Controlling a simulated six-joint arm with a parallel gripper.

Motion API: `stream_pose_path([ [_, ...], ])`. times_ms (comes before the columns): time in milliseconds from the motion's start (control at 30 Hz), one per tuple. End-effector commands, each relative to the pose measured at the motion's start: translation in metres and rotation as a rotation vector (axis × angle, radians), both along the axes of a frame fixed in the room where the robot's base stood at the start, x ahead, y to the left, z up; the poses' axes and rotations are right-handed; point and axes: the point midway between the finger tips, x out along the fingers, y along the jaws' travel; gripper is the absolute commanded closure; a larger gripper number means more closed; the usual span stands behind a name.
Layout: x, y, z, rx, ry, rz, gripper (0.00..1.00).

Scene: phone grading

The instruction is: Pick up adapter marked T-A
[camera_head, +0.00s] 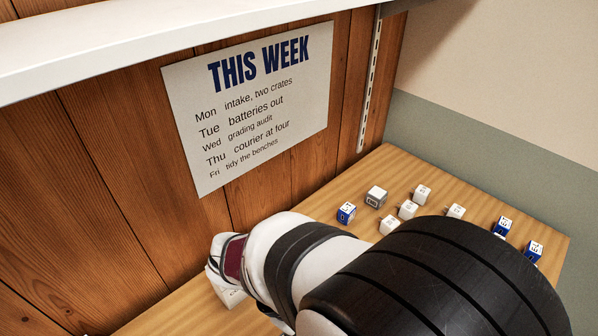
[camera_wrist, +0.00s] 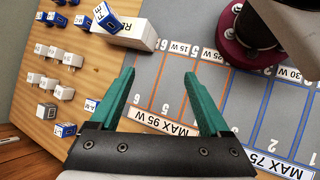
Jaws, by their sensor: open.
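Several small adapters stand on the wooden bench top. In the head view a blue-and-white adapter (camera_head: 346,213) and several white adapters (camera_head: 421,193) show, with two more blue-and-white ones (camera_head: 534,250) at the right. The wrist view shows white adapters (camera_wrist: 68,92) and blue-faced ones (camera_wrist: 65,130) at the left, and a larger-looking blue adapter (camera_wrist: 106,16) at the top. Their marks are too small or turned for me to tell which is T-A. My gripper (camera_wrist: 158,76) is open, its green fingers apart over the grey mat with nothing between them. My arm hides it in the head view.
The grey mat (camera_wrist: 178,66) has numbered lanes and watt labels. A grey adapter-like block (camera_head: 376,196) stands among the others. A wooden wall with a poster (camera_head: 250,105) rises behind the bench.

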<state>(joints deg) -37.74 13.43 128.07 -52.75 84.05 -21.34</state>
Motion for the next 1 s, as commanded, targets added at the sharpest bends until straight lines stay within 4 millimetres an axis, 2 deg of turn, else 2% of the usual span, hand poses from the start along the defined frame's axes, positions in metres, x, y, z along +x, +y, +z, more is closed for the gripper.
stream_pose_path([
  [33, 0.018, 0.024, -0.018, -0.119, 0.071, 0.254, 0.2],
  [133, 0.046, 0.079, -0.052, -0.352, 0.173, 0.726, 0.2],
  [233, 0.054, 0.127, -0.081, -0.526, 0.233, 1.043, 0.2],
  [333, 0.054, 0.151, -0.098, -0.62, 0.257, 1.201, 0.2],
  [433, 0.063, 0.149, -0.107, -0.645, 0.265, 1.236, 0.2],
  [700, 0.112, 0.1, -0.135, -0.641, 0.266, 1.23, 0.2],
  [867, 0.127, 0.087, -0.143, -0.639, 0.264, 1.232, 0.2],
  [1000, 0.144, 0.067, -0.154, -0.639, 0.266, 1.228, 0.2],
])
